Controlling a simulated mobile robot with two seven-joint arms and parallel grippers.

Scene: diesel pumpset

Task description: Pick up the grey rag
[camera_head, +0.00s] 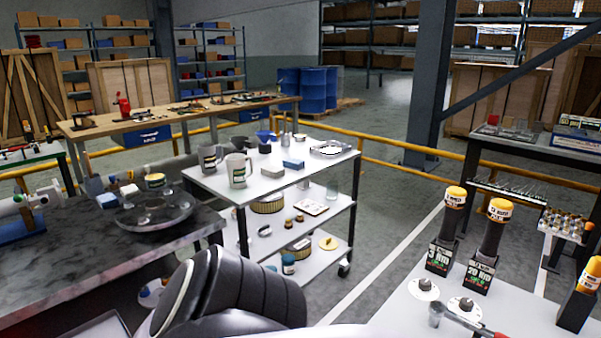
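A small grey block-like item (271,172) lies on the top shelf of the white cart (213,179), left of a blue item. It may be the folded grey rag, but it is too small to tell. No other thing in view reads clearly as a grey rag. Neither of my grippers can be made out in the head view. A black ribbed arm part of mine shows at the bottom centre, well short of the cart.
Two measuring jugs (238,171), a blue block (293,164) and a metal tray (330,149) share the cart top. A dark marble-like bench (60,265) with a glass dish (153,212) stands left. A white table (400,318) with torque tools is at right. Yellow rails (400,147) run behind.

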